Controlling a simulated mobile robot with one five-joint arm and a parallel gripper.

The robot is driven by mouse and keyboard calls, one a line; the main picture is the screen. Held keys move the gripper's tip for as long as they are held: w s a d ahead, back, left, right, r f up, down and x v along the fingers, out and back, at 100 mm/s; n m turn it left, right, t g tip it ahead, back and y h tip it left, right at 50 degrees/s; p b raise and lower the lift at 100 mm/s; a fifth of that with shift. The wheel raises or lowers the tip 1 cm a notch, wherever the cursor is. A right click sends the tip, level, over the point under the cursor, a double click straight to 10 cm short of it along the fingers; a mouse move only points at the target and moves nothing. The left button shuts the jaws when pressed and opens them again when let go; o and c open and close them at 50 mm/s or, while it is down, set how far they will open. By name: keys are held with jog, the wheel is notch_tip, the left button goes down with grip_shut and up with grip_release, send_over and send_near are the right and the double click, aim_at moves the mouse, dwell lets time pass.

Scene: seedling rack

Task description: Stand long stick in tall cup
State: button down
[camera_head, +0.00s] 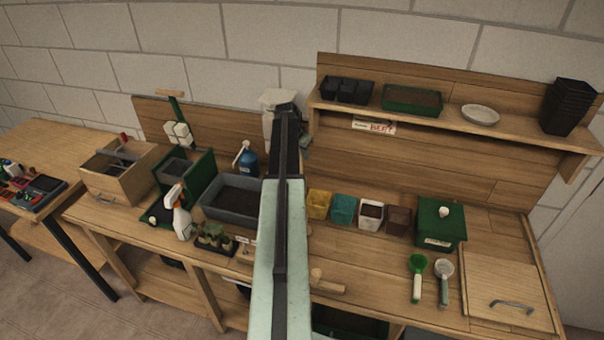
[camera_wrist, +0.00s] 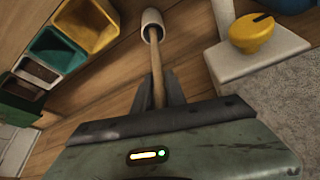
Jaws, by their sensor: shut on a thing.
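In the wrist view my gripper (camera_wrist: 160,88) is shut on the long wooden stick (camera_wrist: 156,62), which sticks out forward from between the fingers. The tall cup (camera_wrist: 153,16) is a narrow whitish cylinder at the top of the wrist view, with its dark opening facing me. The stick's far end meets this opening; I cannot tell whether it is inside or only in front of it. In the head view my arm covers the middle of the bench, and the gripper, stick and cup cannot be made out there.
Yellow (camera_head: 319,204), teal (camera_head: 343,209), white and brown pots stand in a row right of my arm, beside a green box (camera_head: 439,222). A grey soil tray (camera_head: 231,199) and spray bottle (camera_head: 181,213) stand left. A yellow knob (camera_wrist: 253,33) shows close on the right.

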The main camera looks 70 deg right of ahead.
jog(key=shift+f+b, duration=0.35)
jog(key=shift+f, duration=0.55)
notch_tip(320, 180, down, 5)
jog(key=b, duration=0.5)
jog(key=shift+r+p, duration=0.3)
jog(key=shift+f, duration=0.2)
jog(key=c, duration=1.4)
grip_release()
jog(key=shift+o, duration=0.2)
